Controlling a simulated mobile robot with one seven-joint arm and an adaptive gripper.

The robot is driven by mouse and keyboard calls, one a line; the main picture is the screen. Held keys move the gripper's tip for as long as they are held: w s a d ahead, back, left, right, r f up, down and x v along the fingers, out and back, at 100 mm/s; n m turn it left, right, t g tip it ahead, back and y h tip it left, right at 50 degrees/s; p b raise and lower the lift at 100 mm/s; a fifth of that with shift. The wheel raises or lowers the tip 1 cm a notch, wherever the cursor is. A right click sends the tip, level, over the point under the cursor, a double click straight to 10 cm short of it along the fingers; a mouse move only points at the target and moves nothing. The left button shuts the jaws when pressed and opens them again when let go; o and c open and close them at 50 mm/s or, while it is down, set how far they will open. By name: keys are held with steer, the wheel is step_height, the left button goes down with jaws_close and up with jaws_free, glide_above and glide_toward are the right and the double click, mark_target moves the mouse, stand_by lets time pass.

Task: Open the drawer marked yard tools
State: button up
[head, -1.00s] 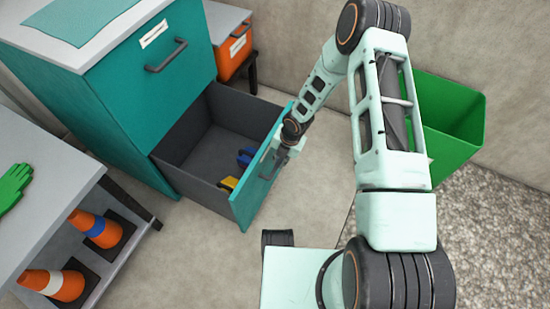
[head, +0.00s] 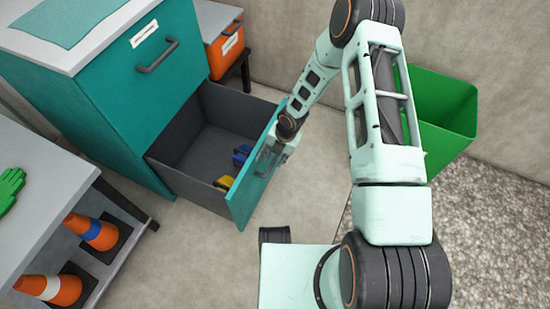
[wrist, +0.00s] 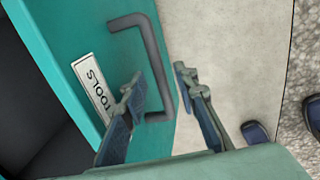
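The lower drawer (head: 254,185) of the teal cabinet (head: 100,110) stands pulled well out. Blue and yellow items lie inside it.
A closed upper drawer with its own handle (head: 158,56) is above. A shelf unit (head: 50,170) with orange cones stands at the left. A green bin (head: 445,120) stands behind my arm at the right. Bare floor lies before the drawer.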

step_height(320, 180, up, 11)
steer(key=d, duration=0.2)
steer(key=shift+s+r, duration=0.15)
steer(key=shift+s, duration=0.3)
steer(key=shift+d, duration=0.1)
